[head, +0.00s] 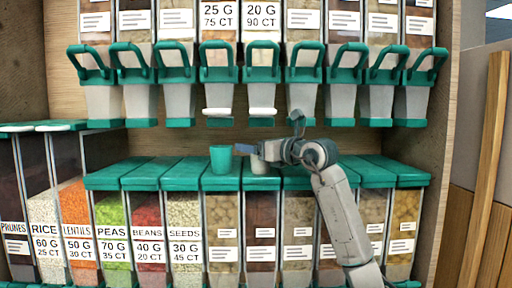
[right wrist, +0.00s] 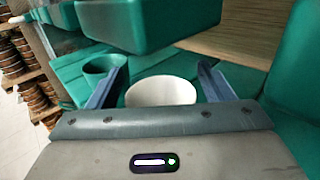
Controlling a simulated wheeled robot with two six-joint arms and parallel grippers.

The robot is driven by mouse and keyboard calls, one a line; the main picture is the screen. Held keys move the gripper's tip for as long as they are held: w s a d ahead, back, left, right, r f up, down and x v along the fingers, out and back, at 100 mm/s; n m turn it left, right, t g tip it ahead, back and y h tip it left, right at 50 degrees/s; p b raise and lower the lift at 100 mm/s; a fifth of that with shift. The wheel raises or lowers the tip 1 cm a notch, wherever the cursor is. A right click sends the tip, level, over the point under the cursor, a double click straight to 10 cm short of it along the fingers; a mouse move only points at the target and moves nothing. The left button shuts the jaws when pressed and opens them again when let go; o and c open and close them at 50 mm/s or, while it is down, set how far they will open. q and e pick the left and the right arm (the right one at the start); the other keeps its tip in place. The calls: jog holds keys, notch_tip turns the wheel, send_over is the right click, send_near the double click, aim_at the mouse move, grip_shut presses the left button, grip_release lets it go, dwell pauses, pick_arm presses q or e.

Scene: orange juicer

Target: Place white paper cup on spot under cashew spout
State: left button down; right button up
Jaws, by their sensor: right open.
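The white paper cup (head: 259,166) stands on the green lids of the lower bins in the head view, partly hidden behind my right gripper (head: 249,150). In the right wrist view the white cup (right wrist: 160,91) sits between the two open fingers, with space on both sides. A green cup (head: 221,158) stands just left of it; it also shows in the right wrist view (right wrist: 103,65). A row of green-handled spouts (head: 262,75) hangs above. I cannot read which one is cashew. My left gripper is not in view.
White pieces (head: 218,111) sit at the bottom of two middle spouts. Lower bins with green lids (head: 123,172) form a ledge below the spouts. In the right wrist view a green spout (right wrist: 150,22) hangs close above the cup. Wooden walls close both sides.

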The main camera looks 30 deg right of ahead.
jog(key=shift+s+d+b, duration=0.1)
jog(key=shift+s+b, duration=0.15)
jog(key=shift+b, duration=0.05)
jog(key=b+v, duration=0.6)
jog(key=v, duration=0.5)
jog(key=shift+s, duration=0.25)
